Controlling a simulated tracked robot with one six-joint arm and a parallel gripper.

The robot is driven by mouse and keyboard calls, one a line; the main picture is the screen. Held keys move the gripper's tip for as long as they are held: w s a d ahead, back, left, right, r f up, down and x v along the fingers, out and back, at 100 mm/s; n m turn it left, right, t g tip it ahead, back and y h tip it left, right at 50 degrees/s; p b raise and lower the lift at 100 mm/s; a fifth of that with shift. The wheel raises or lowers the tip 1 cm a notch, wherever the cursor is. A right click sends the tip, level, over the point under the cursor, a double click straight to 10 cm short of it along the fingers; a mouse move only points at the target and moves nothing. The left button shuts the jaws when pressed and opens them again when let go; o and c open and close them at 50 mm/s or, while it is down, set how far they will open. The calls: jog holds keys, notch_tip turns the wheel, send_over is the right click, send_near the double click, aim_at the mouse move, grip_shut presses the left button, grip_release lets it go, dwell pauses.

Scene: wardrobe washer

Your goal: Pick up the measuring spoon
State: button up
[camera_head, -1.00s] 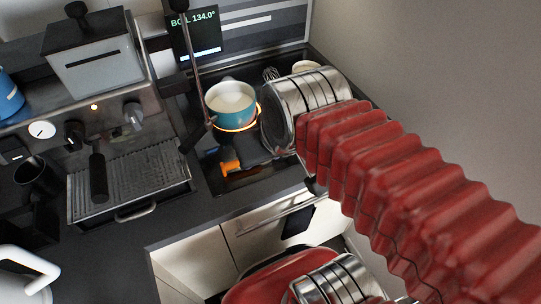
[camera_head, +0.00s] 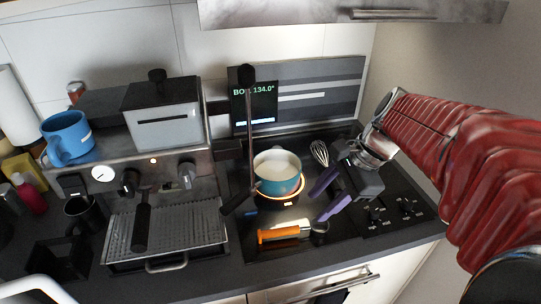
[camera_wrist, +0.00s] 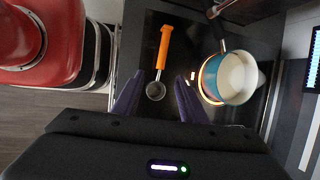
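The measuring spoon has an orange handle (camera_head: 278,234) and a round metal bowl (camera_head: 320,227). It lies on the black hob in front of the pot, handle to the left. In the wrist view the spoon (camera_wrist: 164,48) points away from me, its bowl between the fingertips in the picture. My gripper (camera_head: 315,207) is open, with two purple fingers. It is empty and seems to be above the bowl end, apart from it. The gripper also shows in the wrist view (camera_wrist: 159,76).
A teal pot (camera_head: 279,182) with white contents stands on a glowing ring just behind the spoon. It is close to the right finger in the wrist view. A whisk (camera_head: 320,153) lies farther back. An espresso machine (camera_head: 165,235) stands left.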

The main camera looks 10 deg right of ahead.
jog(key=shift+w+d+m, duration=0.15)
jog(key=shift+d+m, duration=0.05)
jog(key=shift+m, duration=0.1)
send_over(292, 229)
jog(key=s+d, duration=0.1)
jog(key=d, duration=0.2)
jog(key=shift+s+a+f, duration=0.1)
jog(key=shift+a+f, duration=0.05)
jog(key=shift+f, duration=1.85)
jog(key=shift+s+a+f, duration=0.1)
jog(key=shift+f, duration=1.85)
jog(key=shift+x, duration=2.6)
jog(key=shift+w+a, duration=0.1)
jog(key=shift+a, duration=0.05)
jog(key=shift+r, duration=0.1)
jog(key=shift+c, duration=0.3)
grip_shut()
